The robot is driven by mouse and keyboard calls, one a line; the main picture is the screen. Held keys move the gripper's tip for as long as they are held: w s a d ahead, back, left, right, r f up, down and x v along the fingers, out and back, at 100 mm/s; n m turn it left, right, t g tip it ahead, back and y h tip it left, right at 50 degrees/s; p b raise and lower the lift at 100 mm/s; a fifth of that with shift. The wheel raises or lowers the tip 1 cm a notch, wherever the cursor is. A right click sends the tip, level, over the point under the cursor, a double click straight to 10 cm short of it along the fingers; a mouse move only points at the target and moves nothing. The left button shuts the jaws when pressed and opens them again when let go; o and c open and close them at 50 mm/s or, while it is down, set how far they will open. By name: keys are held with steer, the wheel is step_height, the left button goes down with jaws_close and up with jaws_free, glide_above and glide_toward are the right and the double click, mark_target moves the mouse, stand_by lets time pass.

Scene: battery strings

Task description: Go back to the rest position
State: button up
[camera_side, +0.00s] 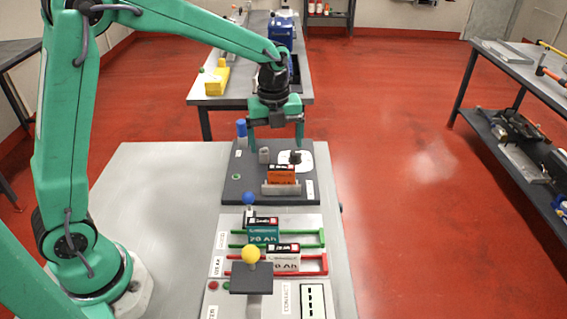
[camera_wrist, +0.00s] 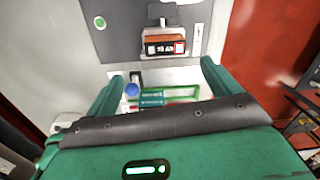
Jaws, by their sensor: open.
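My gripper (camera_side: 275,138) is open and empty, with its fingers pointing down above the dark plate (camera_side: 236,196). An orange battery (camera_side: 281,176) sits in a grey holder on that plate, below and apart from my fingers. In the wrist view my two fingers (camera_wrist: 161,75) stand wide apart with nothing between their tips, and the orange battery (camera_wrist: 166,46) shows beyond them. A teal battery (camera_side: 263,232) stands in the green-railed slot, and a white battery (camera_side: 284,260) stands in the red-railed slot nearer the front.
A yellow ball-topped lever (camera_side: 251,254) and a blue ball-topped lever (camera_side: 248,198) rise from the station. The table's left side (camera_side: 155,200) is clear. Other benches stand behind and at right.

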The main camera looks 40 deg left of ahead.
steer(key=s+a+r+n+t, duration=0.1)
steer(key=s+r+n, duration=0.4)
steer(key=s+n, duration=0.6)
steer(key=s+a+r+n+t, duration=0.1)
steer(key=s+r+n+t, duration=0.3)
steer(key=s+n, duration=0.7)
steer(key=n, duration=0.3)
steer(key=shift+s+a+r, duration=0.3)
steer(key=shift+s+r, duration=0.05)
steer(key=shift+s, duration=0.05)
